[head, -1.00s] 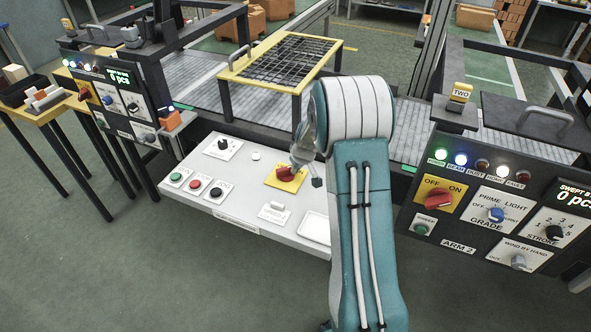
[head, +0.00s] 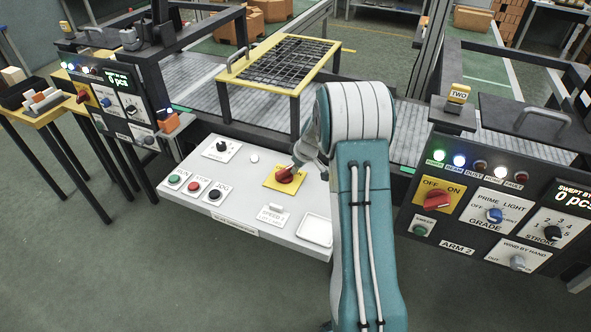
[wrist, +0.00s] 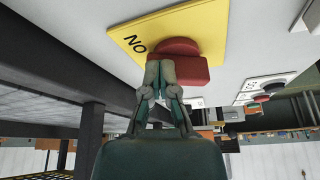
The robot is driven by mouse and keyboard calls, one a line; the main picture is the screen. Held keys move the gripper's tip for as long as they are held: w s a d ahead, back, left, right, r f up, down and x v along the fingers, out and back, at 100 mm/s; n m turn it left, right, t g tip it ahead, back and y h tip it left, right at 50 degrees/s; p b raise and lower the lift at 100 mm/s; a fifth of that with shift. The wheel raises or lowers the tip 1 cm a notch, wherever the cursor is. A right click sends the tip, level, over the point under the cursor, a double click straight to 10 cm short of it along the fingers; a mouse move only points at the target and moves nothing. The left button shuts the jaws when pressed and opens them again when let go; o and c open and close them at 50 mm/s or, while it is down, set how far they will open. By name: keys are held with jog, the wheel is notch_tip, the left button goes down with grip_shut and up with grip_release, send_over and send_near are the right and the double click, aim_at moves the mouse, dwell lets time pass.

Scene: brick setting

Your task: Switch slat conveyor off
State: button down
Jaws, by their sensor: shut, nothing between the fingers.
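A red rotary knob (head: 286,175) on a yellow plate (head: 270,181) sits on the sloped white console (head: 240,205) in front of the slat conveyor (head: 205,75). In the wrist view the red knob (wrist: 185,65) and yellow plate (wrist: 150,35) are close up, with the plate's lettering upside down. My gripper (wrist: 160,78) is shut and empty, its fingertips right against or just in front of the knob's side; I cannot tell if they touch. In the head view my gripper (head: 300,162) is at the knob's upper right, partly hidden by my arm. The knob's exact setting is unclear.
The console also carries a green button (head: 174,179), a red button (head: 194,187), a black button (head: 215,193), a black dial (head: 221,146) and a white tray (head: 315,230). The ARM 2 panel (head: 480,215), with another red knob, stands right. A yellow-framed grate (head: 285,62) spans the conveyor.

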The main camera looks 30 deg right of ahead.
jog(key=shift+w+d+n+g+y, duration=0.15)
jog(key=shift+w+n+g+y, duration=0.15)
jog(key=shift+n, duration=0.8)
jog(key=shift+w+d+n+g+y, duration=0.2)
jog(key=shift+w+n+y, duration=0.2)
jog(key=shift+n, duration=0.7)
jog(key=shift+w+n, duration=0.2)
jog(key=shift+n, duration=0.6)
jog(key=shift+w+n+g+y, duration=0.25)
jog(key=shift+n+g, duration=0.1)
jog(key=shift+n, duration=0.4)
jog(key=shift+w+n+g+y, duration=0.15)
jog(key=shift+n+g+y, duration=0.15)
jog(key=shift+n, duration=0.45)
jog(key=shift+w+n+g, duration=0.4)
jog(key=shift+n+g, duration=0.05)
jog(key=shift+n, duration=0.75)
jog(key=shift+w+a, duration=0.1)
jog(key=shift+w+a, duration=0.1)
